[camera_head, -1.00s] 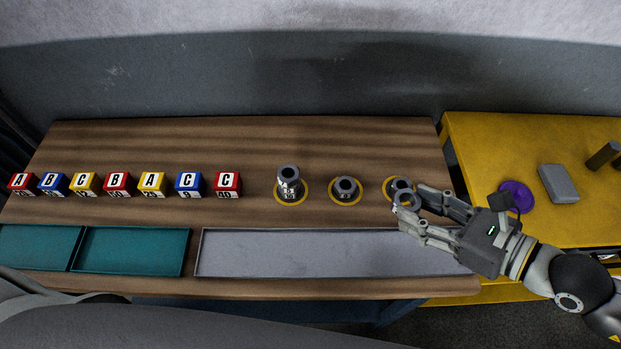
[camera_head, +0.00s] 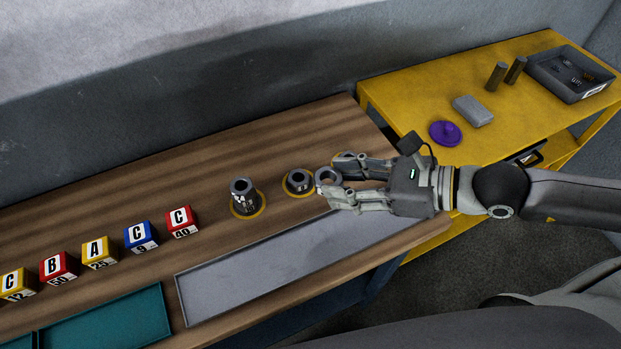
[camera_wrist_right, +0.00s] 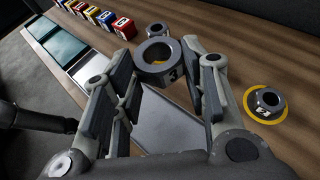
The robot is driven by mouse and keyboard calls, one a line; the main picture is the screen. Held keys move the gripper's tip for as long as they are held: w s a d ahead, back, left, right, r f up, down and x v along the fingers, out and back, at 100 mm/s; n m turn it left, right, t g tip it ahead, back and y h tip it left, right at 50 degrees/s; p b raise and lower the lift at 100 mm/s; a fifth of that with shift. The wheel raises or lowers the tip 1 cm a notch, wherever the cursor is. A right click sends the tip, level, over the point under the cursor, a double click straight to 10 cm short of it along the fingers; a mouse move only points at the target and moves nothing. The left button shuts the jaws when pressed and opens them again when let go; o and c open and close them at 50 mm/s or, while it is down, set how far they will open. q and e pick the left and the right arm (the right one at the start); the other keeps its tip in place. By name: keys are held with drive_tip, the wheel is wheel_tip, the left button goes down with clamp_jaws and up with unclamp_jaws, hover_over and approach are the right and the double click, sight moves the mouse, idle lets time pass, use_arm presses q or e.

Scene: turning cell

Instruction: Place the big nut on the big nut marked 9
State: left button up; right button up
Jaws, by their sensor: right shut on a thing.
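My right gripper (camera_head: 345,187) is shut on a grey big nut (camera_head: 327,178), held at its fingertips above the table. The held nut (camera_wrist_right: 157,62) shows a dark "3" in the right wrist view. In the head view it is just right of a single nut (camera_head: 298,180) on a yellow-ringed disc; whether they touch is unclear. A taller stack of nuts (camera_head: 243,196) stands on another disc to the left. A third yellow disc (camera_head: 345,156) is mostly hidden behind my gripper. A nut on a yellow disc (camera_wrist_right: 268,101) shows at right in the wrist view, its number unclear. I see no readable 9 on a nut.
Lettered cubes, including a red one (camera_head: 181,221), stand in a row at left; the blue cube (camera_head: 141,236) bears a 9. A grey tray (camera_head: 250,278) and a teal tray (camera_head: 110,322) lie along the front. A yellow table (camera_head: 400,92) stands at right.

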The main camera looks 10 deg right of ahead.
drive_tip(key=shift+w+a+f, duration=0.1)
drive_tip(key=shift+w, duration=0.4)
drive_tip(key=shift+w+a+f, duration=0.2)
drive_tip(key=shift+w+f, duration=0.05)
drive_tip(key=shift+w, duration=0.35)
drive_tip(key=w+f, duration=0.2)
drive_tip(key=w+a+f, duration=0.1)
drive_tip(key=w+f, duration=0.1)
drive_tip(key=w, duration=0.1)
drive_tip(key=w+a+f+p, duration=0.1)
drive_tip(key=w+f, duration=0.2)
drive_tip(key=shift+w, duration=0.15)
drive_tip(key=shift+w+a+f, duration=0.15)
drive_tip(key=shift+w+f, duration=0.25)
drive_tip(key=shift+f, duration=0.05)
wheel_tip(320, 180, down, 3)
drive_tip(key=shift+w+f, duration=0.1)
drive_tip(key=shift+f, duration=0.1)
use_arm(q)
drive_tip(key=shift+a, duration=0.4)
drive_tip(key=shift+f, duration=0.1)
